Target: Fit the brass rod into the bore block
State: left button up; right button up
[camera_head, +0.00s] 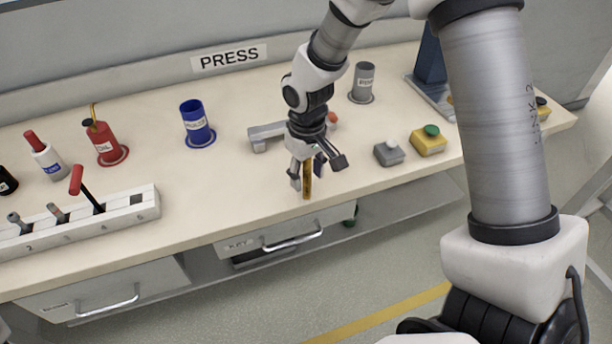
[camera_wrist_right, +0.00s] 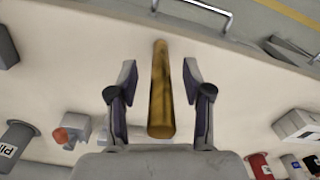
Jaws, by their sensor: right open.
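The brass rod (camera_head: 307,186) is at the front part of the bench, below my right gripper (camera_head: 311,174). In the right wrist view the rod (camera_wrist_right: 160,90) runs lengthwise between the two spread fingers of my right gripper (camera_wrist_right: 158,82), with a gap on both sides. The gripper is open and holds nothing. I cannot tell whether the rod's lower end touches the bench. A grey fixture (camera_head: 265,136) stands just behind and left of the gripper, partly hidden by my arm; I cannot tell whether it is the bore block. My left gripper is out of view.
On the bench (camera_head: 225,195) stand a blue cup (camera_head: 196,125), a red container (camera_head: 104,146), a grey cylinder (camera_head: 362,84), a grey button box (camera_head: 389,152) and a yellow button box (camera_head: 428,143). A lever panel (camera_head: 130,207) is at left. Drawers (camera_head: 270,243) sit under the front edge.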

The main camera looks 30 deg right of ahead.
jog(key=shift+f, duration=0.4)
jog(key=shift+r, duration=0.15)
jog(key=shift+s, duration=0.1)
grip_shut()
jog(key=shift+r, duration=0.1)
